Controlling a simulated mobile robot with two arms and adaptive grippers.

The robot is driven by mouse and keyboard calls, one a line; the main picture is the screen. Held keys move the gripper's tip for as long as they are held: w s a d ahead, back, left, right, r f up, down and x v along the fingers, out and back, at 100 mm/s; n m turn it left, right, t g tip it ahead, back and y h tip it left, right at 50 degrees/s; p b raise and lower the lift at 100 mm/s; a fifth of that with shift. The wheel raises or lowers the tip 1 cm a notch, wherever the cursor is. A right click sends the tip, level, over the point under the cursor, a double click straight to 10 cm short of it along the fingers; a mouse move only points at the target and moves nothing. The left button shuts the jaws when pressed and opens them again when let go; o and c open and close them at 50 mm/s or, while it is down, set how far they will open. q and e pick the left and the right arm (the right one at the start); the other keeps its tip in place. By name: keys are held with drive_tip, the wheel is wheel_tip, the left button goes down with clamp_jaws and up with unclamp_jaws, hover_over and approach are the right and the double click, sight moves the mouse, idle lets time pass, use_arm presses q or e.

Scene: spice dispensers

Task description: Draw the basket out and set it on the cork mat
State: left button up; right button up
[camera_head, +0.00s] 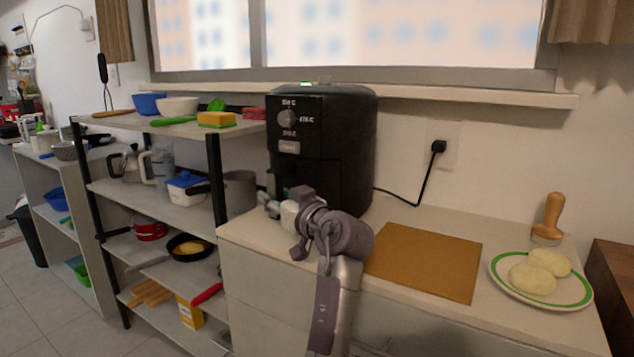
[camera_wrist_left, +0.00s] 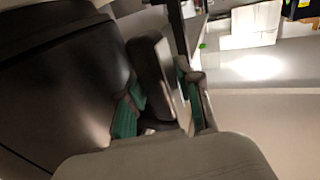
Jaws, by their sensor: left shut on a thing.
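The black air fryer (camera_head: 335,130) stands on the counter by the wall. Its basket looks seated in the lower front, largely hidden behind my arm in the head view. My left gripper (camera_head: 276,200) is at the basket front. In the left wrist view my left gripper (camera_wrist_left: 160,105) is shut with its green-padded fingers on either side of the dark basket handle (camera_wrist_left: 152,72). A dark body surface (camera_wrist_left: 60,85) fills the left of that view. The brown cork mat (camera_head: 425,262) lies flat and bare on the counter, right of the air fryer. My right gripper is not in view.
A green-rimmed plate (camera_head: 578,300) with two pale patties sits right of the mat, with a wooden-handled press (camera_head: 551,215) behind it. A black power cord (camera_head: 425,185) runs to the wall socket. An open shelf (camera_head: 170,125) with kitchenware stands left of the counter.

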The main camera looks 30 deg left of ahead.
use_arm(q)
clamp_jaws()
drive_tip(key=shift+r, duration=0.1)
